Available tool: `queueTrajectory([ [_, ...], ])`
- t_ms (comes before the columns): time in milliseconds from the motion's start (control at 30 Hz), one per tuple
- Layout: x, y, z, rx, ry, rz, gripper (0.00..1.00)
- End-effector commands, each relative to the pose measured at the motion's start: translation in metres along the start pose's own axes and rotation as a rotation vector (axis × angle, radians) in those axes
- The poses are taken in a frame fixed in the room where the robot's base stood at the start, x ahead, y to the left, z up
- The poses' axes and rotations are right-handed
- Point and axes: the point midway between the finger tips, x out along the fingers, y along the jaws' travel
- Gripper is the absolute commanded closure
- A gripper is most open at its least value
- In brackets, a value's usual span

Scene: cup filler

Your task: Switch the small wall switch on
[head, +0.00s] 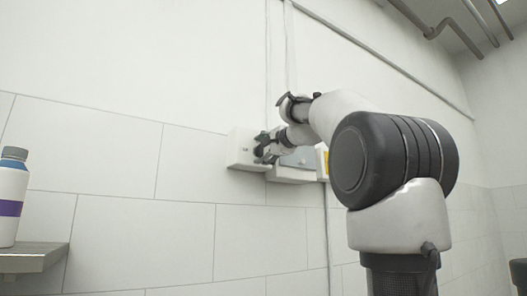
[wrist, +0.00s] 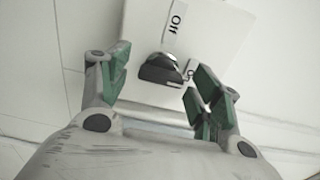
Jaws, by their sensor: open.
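The small wall switch is a dark rotary knob (wrist: 160,70) on a white box (wrist: 205,30). In the wrist view a label reading "Off" is above the knob, and a second label, partly hidden, is at its right. I cannot tell for sure which label the knob points to. In the head view the switch box (head: 239,149) is on the tiled wall, its right part hidden by my gripper (head: 265,150). My gripper (wrist: 157,78) is open, with its green-padded fingers on either side of the knob. A gap shows at the left; the right finger is closer.
Another grey-white wall box (head: 292,174) is right beside the switch box, partly behind my arm. Conduits run up the wall above. The wall between is clear.

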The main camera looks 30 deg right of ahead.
Motion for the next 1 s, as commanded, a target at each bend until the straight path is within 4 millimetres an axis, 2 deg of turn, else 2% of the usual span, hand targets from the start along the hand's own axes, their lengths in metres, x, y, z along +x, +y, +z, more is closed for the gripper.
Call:
queueTrajectory([
  [167, -0.012, -0.001, -0.001, 0.001, 0.002, -0.002, 0.36],
  [500, -0.086, -0.001, -0.002, 0.0, 0.006, -0.001, 0.36],
  [633, -0.107, 0.0, -0.002, 0.001, 0.006, -0.001, 0.36],
  [800, -0.119, 0.001, -0.001, 0.001, 0.002, 0.001, 0.36],
  [1000, -0.12, 0.001, 0.0, 0.001, -0.001, 0.001, 0.36],
])
